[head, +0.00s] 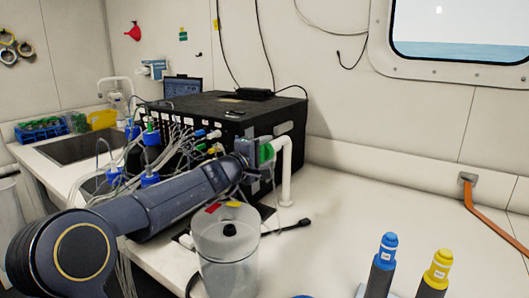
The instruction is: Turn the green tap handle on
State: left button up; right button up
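The green tap handle (267,152) shows as a small green disc or knob beside a white bent pipe (286,172) that stands on the counter. My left arm reaches in from the lower left. My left gripper (250,152) is right at the handle, on its left side. The fingers are small, dark and partly hidden, so I cannot tell whether they touch or grip the handle. My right gripper is not in view.
A black box with many tubes (235,110) stands behind my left gripper. A clear jar (226,245) stands in front. A blue-capped bottle (382,265) and a yellow-capped bottle (437,270) are at lower right. The counter (370,205) right of the pipe is clear.

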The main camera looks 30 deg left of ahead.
pick_arm(q)
jog(key=shift+c, duration=1.2)
jog(key=n, duration=0.3)
jog(key=shift+b, duration=0.4)
jog(key=n, duration=0.2)
jog(key=shift+n, duration=0.4)
jog(key=n, duration=0.3)
jog(key=shift+n, duration=0.3)
jog(key=n, duration=0.4)
jog(key=shift+f+n, duration=0.1)
jog(key=shift+n, duration=0.2)
